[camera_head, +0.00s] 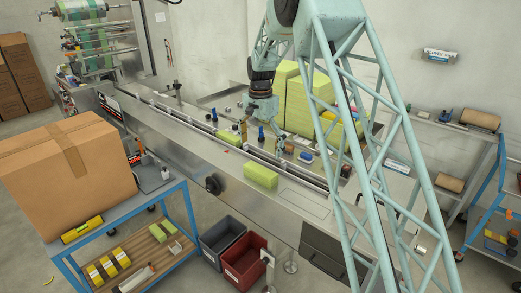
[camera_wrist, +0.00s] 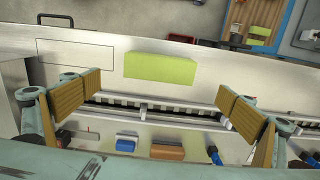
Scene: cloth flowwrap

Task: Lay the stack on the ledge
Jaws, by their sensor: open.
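A yellow-green stack (camera_head: 261,176) lies flat on the steel front ledge (camera_head: 305,199) of the long machine, on the near side of the conveyor channel. In the wrist view the same stack (camera_wrist: 160,69) rests on the pale ledge (camera_wrist: 215,75), with bare metal on both sides. My gripper (camera_head: 262,140) hangs behind the stack, over the channel. In the wrist view my gripper (camera_wrist: 160,98) has its brown-padded fingers wide apart with nothing between them, and the stack lies ahead of the gap, apart from both pads.
Tall yellow-green stacks (camera_head: 302,100) stand behind the channel near my arm. Small items, including a blue one (camera_wrist: 126,142) and a brown block (camera_wrist: 167,152), lie beyond the rail. A large cardboard box (camera_head: 62,170) sits on a blue-framed cart. Grey and red bins (camera_head: 244,262) stand below.

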